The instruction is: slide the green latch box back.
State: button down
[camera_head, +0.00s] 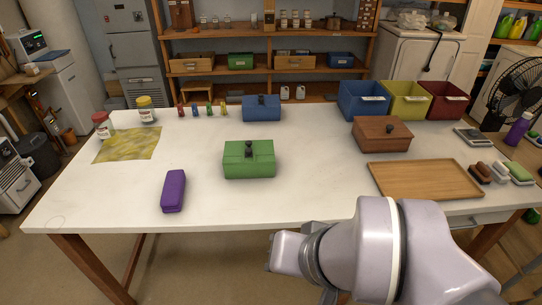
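The green latch box (249,164) stands upright on the white table, near the middle, with a dark knob or latch on its top. It looks closed. My gripper (270,252) is in front of the table's near edge, below and to the right of the green box and well apart from it. Only part of the gripper shows, and I cannot tell whether its fingers are open or shut.
A purple case (173,190) lies front left of the green box. A blue box (262,108) stands behind it. A brown wooden box (382,134), a wooden tray (425,181) and coloured bins (408,103) are to the right. The table between the green and blue boxes is clear.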

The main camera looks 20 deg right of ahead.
aim_at(242, 167)
jog(key=i+l+u, duration=0.1)
jog(key=i, duration=0.5)
jog(key=i+l+u, duration=0.1)
jog(key=i, duration=0.45)
jog(key=l, duration=0.1)
